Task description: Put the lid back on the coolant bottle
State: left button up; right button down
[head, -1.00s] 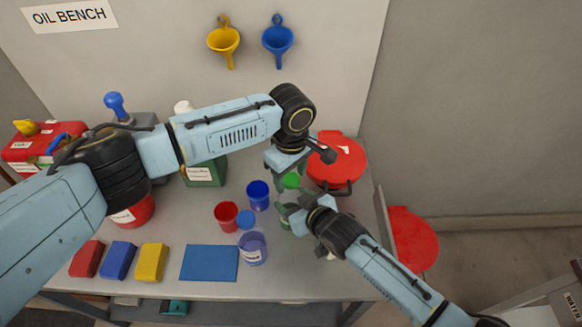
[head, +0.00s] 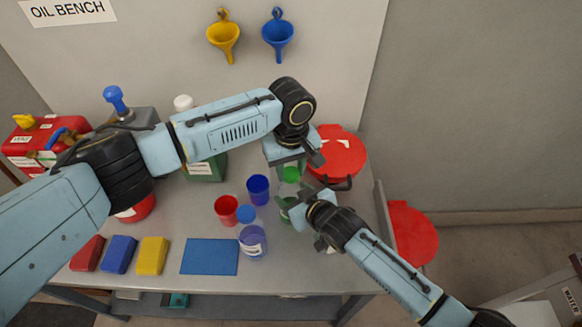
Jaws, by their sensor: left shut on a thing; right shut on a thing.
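A green lid (head: 291,174) shows just below my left gripper (head: 290,166), which is shut on it. A green bottle (head: 286,213) stands on the bench, mostly hidden by my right gripper (head: 290,206), which is shut on it. I take it for the coolant bottle, though its label cannot be read. The lid is apart from the bottle and farther back in the picture. The bottle's mouth is hard to make out behind my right gripper.
Close left are a blue cup (head: 258,188), a red cup (head: 226,209) and a translucent purple jar (head: 252,243) with a blue lid (head: 245,214) behind it. A red round container (head: 343,152) stands at the right. A blue mat (head: 209,257) lies in front.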

pick_arm(q)
jog(key=m, duration=0.5)
jog(key=shift+m, duration=0.4)
jog(key=m, duration=1.2)
jog(key=shift+m, duration=0.4)
jog(key=m, duration=0.5)
jog(key=shift+m, duration=0.3)
jog(key=m, duration=0.3)
jog(key=shift+m, duration=0.4)
jog(key=m, duration=0.3)
jog(key=shift+m, duration=0.4)
jog(key=m, duration=0.3)
jog(key=shift+m, duration=0.4)
jog(key=o, duration=1.2)
jog(key=shift+f, duration=0.1)
jog(key=shift+c, duration=0.2)
